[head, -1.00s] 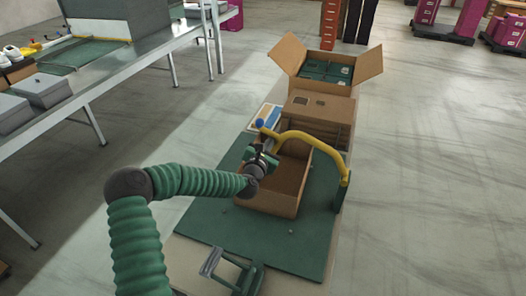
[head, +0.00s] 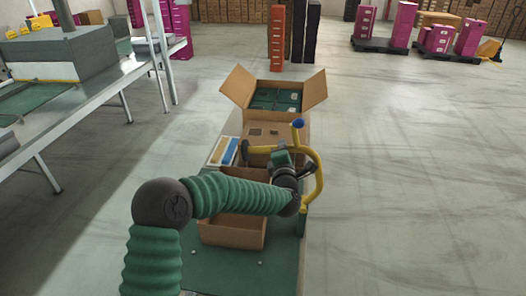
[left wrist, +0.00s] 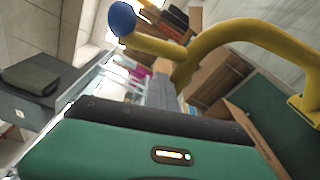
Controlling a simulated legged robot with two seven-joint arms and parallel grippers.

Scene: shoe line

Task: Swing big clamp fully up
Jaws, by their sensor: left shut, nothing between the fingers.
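The big clamp is a curved yellow arm (head: 319,172) with a blue knob (head: 298,124). In the head view it stands raised at the right side of the open cardboard box (head: 232,232), its knob end up. A yellow bar with a dark end reaches left behind my gripper. My left gripper (head: 284,160) is shut and empty beside the clamp arm; contact cannot be told. In the left wrist view the yellow arm (left wrist: 240,35) and blue knob (left wrist: 122,18) show beyond my green gripper body. The clamp's pivot is mostly hidden. My right gripper is not in view.
The box stands on a green mat (head: 230,267). Behind it is an open carton (head: 236,86) with green packs. A long metal table (head: 110,78) runs along the left.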

